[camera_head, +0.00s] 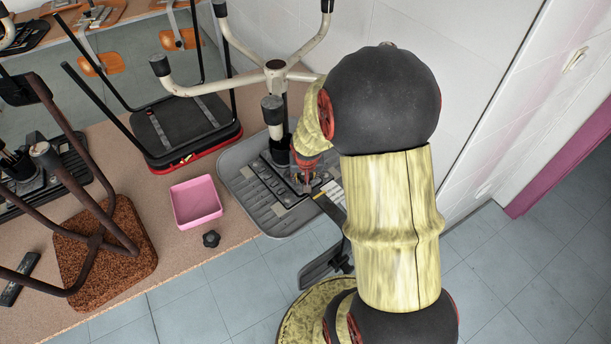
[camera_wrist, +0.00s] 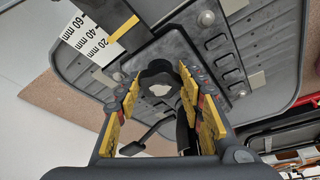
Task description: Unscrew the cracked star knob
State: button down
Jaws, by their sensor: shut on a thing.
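A dark lobed star knob (camera_wrist: 158,74) with a pale centre sits between my gripper's yellow finger pads in the wrist view. My gripper (camera_wrist: 160,90) is shut on it, over the metal underside of an upturned grey chair seat (camera_wrist: 262,40). In the head view my gripper (camera_head: 308,184) reaches down beside the mechanism of that seat (camera_head: 240,177), and the gripped knob is hidden. I cannot make out a crack. A second black star knob (camera_head: 211,239) lies loose near the bench's front edge.
A pink tray (camera_head: 196,203) stands empty left of the grey seat. The chair's column and pale legs (camera_head: 275,75) rise close to my arm. Other upturned chairs, one with a brown seat (camera_head: 105,252), stand to the left. A millimetre-marked strip (camera_wrist: 92,38) shows beside the knob.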

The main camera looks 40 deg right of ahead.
jog(key=shift+r+n+p, duration=0.15)
jog(key=shift+n+p, duration=0.35)
jog(key=shift+p, duration=1.15)
jog(key=p, duration=0.6)
jog(key=shift+w+d+r+n+t+p, duration=0.1)
jog(key=shift+w+d+n+t+p, duration=0.1)
jog(key=shift+n+t+p, duration=0.15)
jog(key=p, duration=0.3)
jog(key=shift+s+n+y, duration=0.1)
jog(key=shift+n+y, duration=0.15)
jog(key=shift+y, duration=0.05)
jog(key=n+p, duration=0.1)
jog(key=p, duration=0.4)
jog(key=shift+s+n, duration=0.1)
jog(key=shift+n, duration=0.2)
jog(key=n+y+p, duration=0.1)
jog(key=p, duration=0.2)
jog(key=shift+n+p, duration=0.5)
jog(key=shift+p, duration=0.05)
jog(key=shift+t, duration=0.25)
jog(key=shift+s+f+n, duration=0.1)
jog(key=shift+f+n, duration=0.15)
jog(key=shift+n, duration=0.05)
jog(key=shift+r+y+p, duration=0.1)
jog(key=shift+y+p, duration=0.2)
jog(key=shift+p, duration=0.25)
